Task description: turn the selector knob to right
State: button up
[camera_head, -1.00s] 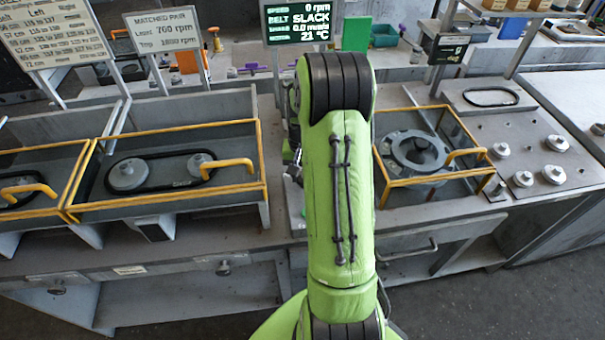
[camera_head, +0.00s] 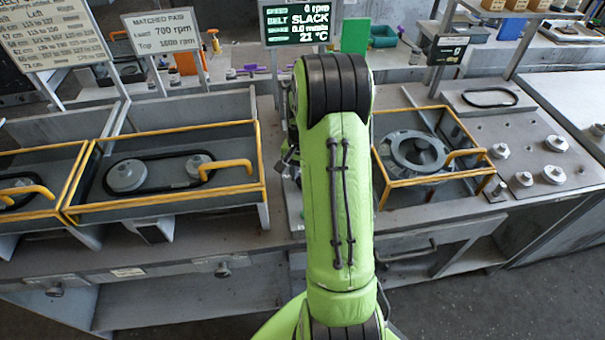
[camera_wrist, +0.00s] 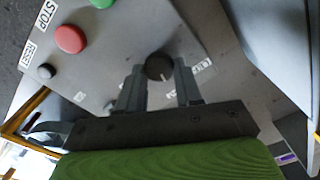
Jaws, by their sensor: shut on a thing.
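The selector knob (camera_wrist: 158,67) is a round dark knob with a pale pointer line, on a grey control panel (camera_wrist: 205,35) in the wrist view. My gripper (camera_wrist: 160,75) is shut on it, with one finger on either side. The pointer line faces the lower right of that picture. Lettering on the panel beside the knob is partly covered by the fingers. In the head view my green arm hides the knob and most of the panel.
A red STOP button (camera_wrist: 70,39), a green button (camera_wrist: 102,3) and a small dark RESET button (camera_wrist: 45,71) sit on the same panel. Yellow-framed guards (camera_head: 262,160) stand left and right of my arm. A display (camera_head: 300,24) reads SLACK, 0 rpm.

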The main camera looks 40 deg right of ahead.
jog(key=shift+r, duration=0.1)
jog(key=o, duration=1)
jog(key=shift+o, duration=0.2)
notch_tip(320, 180, up, 16)
jog(key=p, duration=0.2)
jog(key=s+a+r+n+t, duration=0.1)
jog(key=a+r+n, duration=0.2)
jog(key=a+r, duration=0.35)
jog(key=s+a+n+t, duration=0.4)
jog(key=s+a+n, duration=0.5)
jog(key=s+a, duration=0.6)
jog(key=shift+a+f+n+t, duration=0.3)
jog(key=shift+a+f+n, duration=0.1)
jog(key=shift+a, duration=0.6)
